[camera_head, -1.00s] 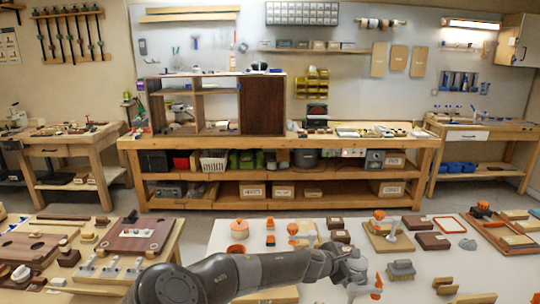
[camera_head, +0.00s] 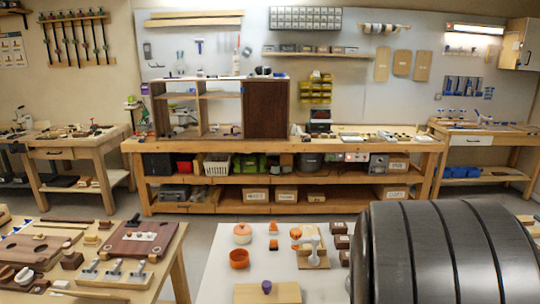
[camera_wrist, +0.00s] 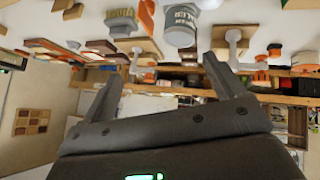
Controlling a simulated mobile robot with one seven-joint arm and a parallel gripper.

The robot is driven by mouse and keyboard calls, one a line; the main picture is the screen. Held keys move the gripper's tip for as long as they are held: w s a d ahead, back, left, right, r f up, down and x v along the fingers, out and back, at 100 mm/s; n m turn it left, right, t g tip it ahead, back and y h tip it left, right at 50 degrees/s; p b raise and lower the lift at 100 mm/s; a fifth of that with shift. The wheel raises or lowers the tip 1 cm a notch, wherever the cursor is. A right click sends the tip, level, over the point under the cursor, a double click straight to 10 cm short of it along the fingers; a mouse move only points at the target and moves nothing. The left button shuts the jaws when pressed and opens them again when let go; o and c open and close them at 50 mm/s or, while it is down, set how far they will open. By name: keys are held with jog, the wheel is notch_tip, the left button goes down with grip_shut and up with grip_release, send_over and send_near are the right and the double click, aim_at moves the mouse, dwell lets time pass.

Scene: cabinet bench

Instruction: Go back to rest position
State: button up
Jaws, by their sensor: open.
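My gripper (camera_wrist: 162,85) shows in the wrist view with its two dark fingers spread apart. It is open, and nothing is held between the fingers. The wrist view appears upside down, with the white table and its objects at the top. In the head view a large dark ribbed part of my arm fills the lower right. The gripper itself is not visible in the head view. The arm hides the right part of the white table (camera_head: 222,262).
A wooden table (camera_head: 176,262) with boards is at left. A long workbench (camera_head: 280,146) with a cabinet (camera_head: 265,108) stands behind. Floor shows between.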

jog(key=s+a+r+y, duration=0.1)
jog(key=s+a+r, duration=0.2)
jog(key=s, duration=0.5)
jog(key=s+a+r+g+y, duration=0.1)
jog(key=s+a+r, duration=0.3)
jog(key=s, duration=0.5)
jog(key=s+a+r+g+y, duration=0.1)
jog(key=s+a+r, duration=0.2)
jog(key=s+a, duration=0.4)
jog(key=shift+s+a+r+y, duration=0.15)
jog(key=shift+s+r+y, duration=0.15)
jog(key=shift+s, duration=0.95)
